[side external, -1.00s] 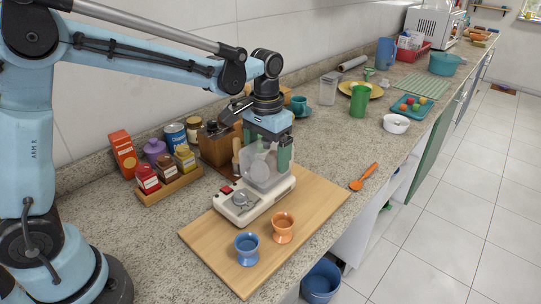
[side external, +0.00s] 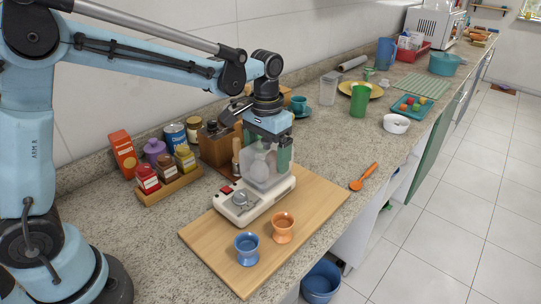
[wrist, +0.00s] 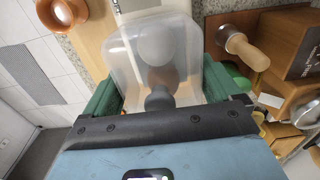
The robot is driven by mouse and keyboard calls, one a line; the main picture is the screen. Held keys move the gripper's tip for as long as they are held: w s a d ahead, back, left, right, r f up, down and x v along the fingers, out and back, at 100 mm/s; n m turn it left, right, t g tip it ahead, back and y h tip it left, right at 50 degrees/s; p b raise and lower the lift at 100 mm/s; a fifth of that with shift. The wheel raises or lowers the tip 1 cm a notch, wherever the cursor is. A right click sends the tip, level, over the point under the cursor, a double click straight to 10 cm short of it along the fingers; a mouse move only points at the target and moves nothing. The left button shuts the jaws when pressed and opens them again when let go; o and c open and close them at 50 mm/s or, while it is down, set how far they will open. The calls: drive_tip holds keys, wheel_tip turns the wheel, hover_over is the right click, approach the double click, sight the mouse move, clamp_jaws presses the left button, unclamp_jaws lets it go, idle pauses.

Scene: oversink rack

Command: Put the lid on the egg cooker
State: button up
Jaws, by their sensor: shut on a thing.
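The egg cooker (side external: 240,204) is a white appliance with a red switch, standing on a wooden board. The clear lid (side external: 262,170) is a see-through box over the far part of the cooker, and rounded shapes show through it. My gripper (side external: 268,150), with green fingers, is shut on the lid from above. In the wrist view the lid (wrist: 150,50) lies between the two green fingers (wrist: 160,98), and part of the cooker (wrist: 135,6) shows at the top edge. Whether the lid's lower rim is fully seated on the cooker I cannot tell.
A blue egg cup (side external: 246,246) and an orange egg cup (side external: 283,227) stand on the wooden board (side external: 325,200) in front of the cooker. A spice rack (side external: 170,188) and a wooden block (side external: 215,150) stand left and behind. An orange spoon (side external: 364,177) lies to the right.

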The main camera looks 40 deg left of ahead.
drive_tip(key=shift+f, duration=0.9)
idle(1.0)
drive_tip(key=o, duration=0.8)
wheel_tip(320, 180, up, 11)
drive_tip(key=shift+r, duration=0.55)
drive_tip(key=shift+s+a, duration=0.15)
drive_tip(key=shift+s, duration=0.2)
drive_tip(key=s+a+f+t, duration=0.1)
drive_tip(key=s+f+t, duration=0.1)
drive_tip(key=s, duration=0.2)
drive_tip(key=s+a+f+t, duration=0.1)
drive_tip(key=s+f+t, duration=0.1)
drive_tip(key=s, duration=0.2)
drive_tip(key=s+a+f+t, duration=0.1)
drive_tip(key=s+f+t, duration=0.1)
drive_tip(key=s+t, duration=0.1)
drive_tip(key=shift+s+a+f, duration=0.15)
drive_tip(key=shift+s, duration=0.25)
drive_tip(key=shift+s+a+f, duration=0.1)
drive_tip(key=shift+s+f, duration=0.05)
drive_tip(key=shift+s, duration=0.25)
